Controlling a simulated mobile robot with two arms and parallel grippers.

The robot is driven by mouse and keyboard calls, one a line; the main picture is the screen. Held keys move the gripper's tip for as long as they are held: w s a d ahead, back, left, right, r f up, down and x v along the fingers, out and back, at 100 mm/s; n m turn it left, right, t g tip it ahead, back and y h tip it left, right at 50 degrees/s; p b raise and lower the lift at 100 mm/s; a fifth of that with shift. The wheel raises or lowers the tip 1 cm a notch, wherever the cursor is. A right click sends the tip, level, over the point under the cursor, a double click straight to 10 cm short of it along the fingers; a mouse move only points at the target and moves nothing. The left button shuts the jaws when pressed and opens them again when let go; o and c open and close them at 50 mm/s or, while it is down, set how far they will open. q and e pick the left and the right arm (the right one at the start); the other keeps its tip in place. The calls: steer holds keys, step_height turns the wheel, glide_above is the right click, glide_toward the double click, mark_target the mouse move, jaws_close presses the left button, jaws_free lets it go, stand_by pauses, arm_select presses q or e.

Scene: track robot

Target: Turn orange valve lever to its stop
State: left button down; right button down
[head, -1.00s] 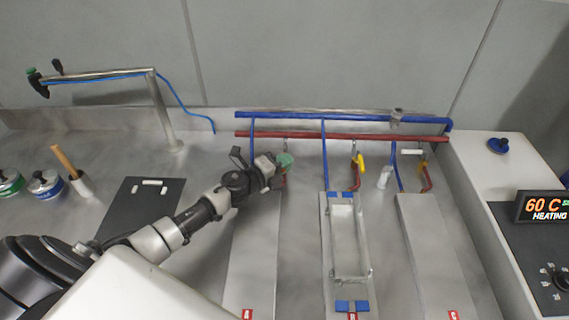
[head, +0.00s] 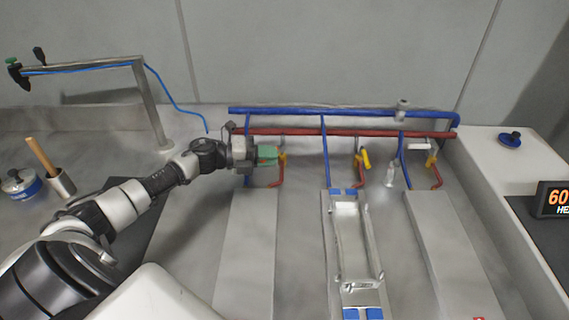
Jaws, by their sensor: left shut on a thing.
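The orange valve lever (head: 283,158) is on the left branch of the pipe rack, just under the red pipe, and shows only in part. My left gripper (head: 267,155), with green fingertips, reaches it from the left. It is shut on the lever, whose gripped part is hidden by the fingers. My right gripper is not in view.
Blue pipe (head: 340,115) and red pipe (head: 340,134) run above. A metal tray (head: 355,245) stands in front.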

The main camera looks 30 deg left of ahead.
arm_select(q)
steer(key=shift+a, duration=0.1)
stand_by(0.4)
steer(key=c, duration=1.1)
jaws_free()
steer(key=b+v, duration=0.1)
steer(key=v, duration=1)
steer(key=shift+w+a+b, duration=0.1)
steer(key=shift+w+b, duration=0.1)
steer(key=shift+b, duration=0.15)
